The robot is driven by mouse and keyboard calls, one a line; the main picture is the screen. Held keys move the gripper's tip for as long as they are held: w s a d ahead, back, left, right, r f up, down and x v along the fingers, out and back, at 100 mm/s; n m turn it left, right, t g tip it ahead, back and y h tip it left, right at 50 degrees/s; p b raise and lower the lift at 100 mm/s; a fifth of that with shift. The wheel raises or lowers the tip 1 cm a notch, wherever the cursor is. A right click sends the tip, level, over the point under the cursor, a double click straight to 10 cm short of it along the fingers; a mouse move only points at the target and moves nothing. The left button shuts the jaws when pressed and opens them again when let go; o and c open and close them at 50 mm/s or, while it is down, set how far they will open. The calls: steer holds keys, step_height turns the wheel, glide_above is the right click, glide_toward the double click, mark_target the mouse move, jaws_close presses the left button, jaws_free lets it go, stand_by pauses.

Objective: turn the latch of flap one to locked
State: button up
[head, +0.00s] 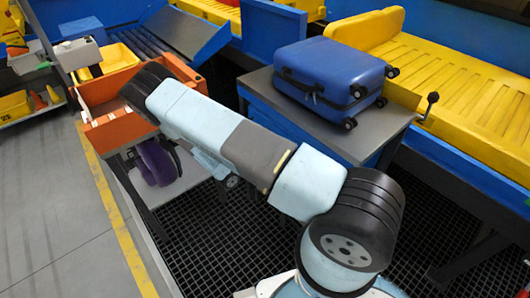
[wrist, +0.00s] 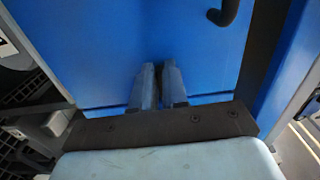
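In the wrist view my gripper (wrist: 157,68) points at a flat blue panel (wrist: 110,35). Its two grey fingers lie close together with only a thin dark gap, and nothing shows held between them. A curved black handle (wrist: 229,12) is at the top edge, right of the fingers and apart from them; I cannot tell whether it is the latch of flap one or how it is turned. In the head view my arm reaches to the upper left and its dark end hides the gripper. No flap label is readable.
An orange box (head: 108,136) and a yellow tray (head: 115,58) are by my arm's far end. A blue suitcase (head: 335,75) lies on a grey-topped table (head: 378,138). A black-knobbed lever (head: 431,104) stands beside the yellow conveyor (head: 460,85). Grey floor (head: 45,200) at left is clear.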

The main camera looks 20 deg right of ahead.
steer(key=shift+o, duration=0.2)
steer(key=shift+s+a+f, duration=0.1)
steer(key=shift+s+f, duration=0.05)
steer(key=shift+s, duration=0.05)
steer(key=v, duration=1.3)
steer(key=shift+a, duration=0.3)
steer(key=shift+w, duration=0.1)
steer(key=s+d+r+m+g+y, duration=0.1)
steer(key=d+r+m+g+y, duration=0.2)
steer(key=r+m, duration=0.65)
steer(key=s+d+r+m+g+y, duration=0.25)
steer(key=r+m, duration=0.35)
steer(key=r, duration=0.6)
steer(key=s+d+r+m+g+y, duration=0.1)
steer(key=d+r+m+g+y, duration=0.2)
steer(key=r+m, duration=0.55)
steer(key=s+d+r+m+t+y, duration=0.3)
steer(key=s+r+m+t+y, duration=0.4)
steer(key=s+r+m, duration=0.9)
steer(key=shift+s+d+r+m+y, duration=0.45)
steer(key=shift+s+r, duration=0.85)
steer(key=shift+r, duration=1.85)
steer(key=shift+a, duration=0.2)
